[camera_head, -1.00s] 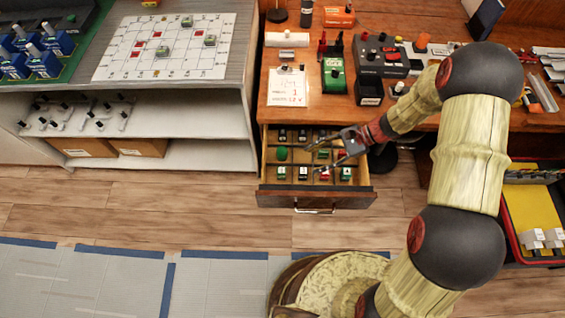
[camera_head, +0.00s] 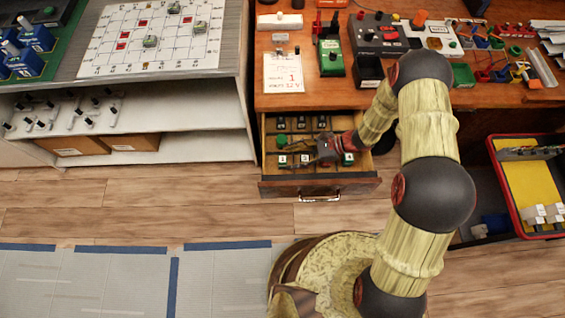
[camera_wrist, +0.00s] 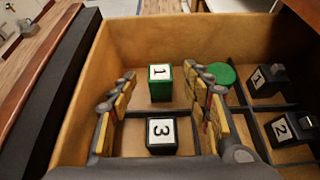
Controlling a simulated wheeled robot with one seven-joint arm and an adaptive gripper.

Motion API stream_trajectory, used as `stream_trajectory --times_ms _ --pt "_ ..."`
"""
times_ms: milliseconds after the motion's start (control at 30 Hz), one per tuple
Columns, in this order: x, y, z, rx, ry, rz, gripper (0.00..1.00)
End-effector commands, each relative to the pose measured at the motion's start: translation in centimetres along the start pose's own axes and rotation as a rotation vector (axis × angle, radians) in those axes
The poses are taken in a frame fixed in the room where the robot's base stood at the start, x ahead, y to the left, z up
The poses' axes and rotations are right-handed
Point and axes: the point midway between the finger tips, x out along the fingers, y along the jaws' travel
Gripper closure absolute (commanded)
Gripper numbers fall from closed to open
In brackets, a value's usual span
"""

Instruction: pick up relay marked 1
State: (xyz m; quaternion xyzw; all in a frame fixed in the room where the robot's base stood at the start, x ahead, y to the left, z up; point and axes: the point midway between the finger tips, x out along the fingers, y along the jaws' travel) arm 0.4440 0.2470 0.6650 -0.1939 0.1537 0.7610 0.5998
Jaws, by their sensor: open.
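A green relay marked 1 (camera_wrist: 160,82) stands in the open drawer, at the top middle of the wrist view; it also shows at the drawer's front left in the head view (camera_head: 283,160). My gripper (camera_wrist: 160,98) is open and empty, its two fingers apart on either side of the line of this relay. A black relay marked 3 (camera_wrist: 161,131) stands nearer, between the fingers in the picture. A black relay also marked 1 (camera_wrist: 267,79) stands to the right. In the head view my gripper (camera_head: 298,154) hides part of the front row.
A round green thing (camera_wrist: 222,75) sits just beyond the right finger. A black relay marked 2 (camera_wrist: 285,130) stands at the right. Thin dividers and the drawer's walls (camera_wrist: 82,105) surround the relays. A paper card (camera_head: 283,72) lies on the desk above.

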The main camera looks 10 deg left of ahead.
Motion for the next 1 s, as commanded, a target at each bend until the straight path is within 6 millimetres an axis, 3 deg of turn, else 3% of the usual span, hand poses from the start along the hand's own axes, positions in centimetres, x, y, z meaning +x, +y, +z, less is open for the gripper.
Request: stream_trajectory --times_ms 133,433,1000 --pt "1.6 0.0 -0.1 -0.001 0.000 0.001 0.52" --pt "1.9 0.0 0.0 -0.001 0.000 0.000 0.52" --pt "1.9 0.0 0.0 -0.001 0.000 0.000 0.84"
